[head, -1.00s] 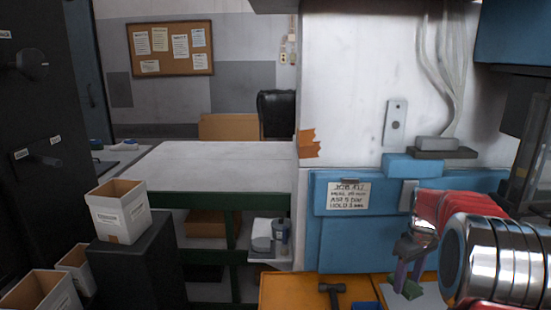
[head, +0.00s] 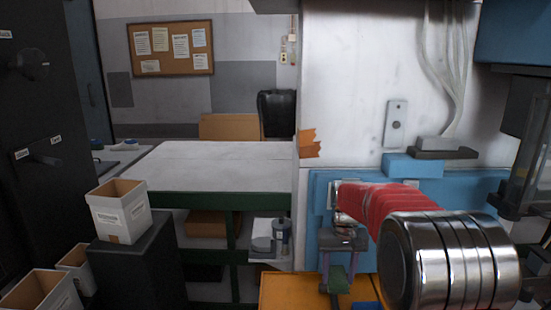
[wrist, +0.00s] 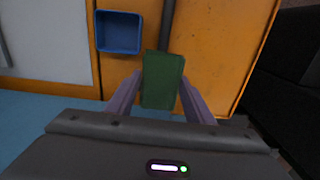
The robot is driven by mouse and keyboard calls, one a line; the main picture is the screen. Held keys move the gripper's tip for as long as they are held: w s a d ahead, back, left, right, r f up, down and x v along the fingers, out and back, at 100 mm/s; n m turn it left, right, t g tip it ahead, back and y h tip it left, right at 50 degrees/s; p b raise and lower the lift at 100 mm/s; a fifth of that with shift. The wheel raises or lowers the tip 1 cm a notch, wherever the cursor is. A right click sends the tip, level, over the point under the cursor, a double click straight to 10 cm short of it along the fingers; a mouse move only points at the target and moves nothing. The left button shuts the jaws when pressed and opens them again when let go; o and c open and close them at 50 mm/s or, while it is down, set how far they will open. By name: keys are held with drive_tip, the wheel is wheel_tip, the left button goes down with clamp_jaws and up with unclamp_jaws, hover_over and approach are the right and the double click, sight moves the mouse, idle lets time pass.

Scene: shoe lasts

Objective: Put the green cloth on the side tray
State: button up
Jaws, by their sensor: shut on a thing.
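My gripper (head: 338,287) is shut on the green cloth (head: 338,277), with one purple finger on each side. The cloth is a small folded green piece, and it also shows in the wrist view (wrist: 162,79) between the fingers. It is held above the orange bench top (wrist: 222,45). A small pale tray (head: 262,255) is at the left of the orange bench in the head view, with a grey round thing and a bottle-like thing on it. It is not visible in the wrist view.
A blue bin (wrist: 118,50) and a pale flat sheet (wrist: 40,45) lie on the bench. A dark handle (wrist: 167,25) lies right of the bin. A blue panel (head: 370,250) stands behind my arm. A white-topped table (head: 215,165) is farther back at left.

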drive_tip(key=shift+a+r, duration=0.15)
drive_tip(key=shift+a, duration=0.9)
drive_tip(key=s+f, duration=0.1)
drive_tip(key=f, duration=0.1)
drive_tip(key=s+f, duration=0.4)
drive_tip(key=shift+f, duration=0.15)
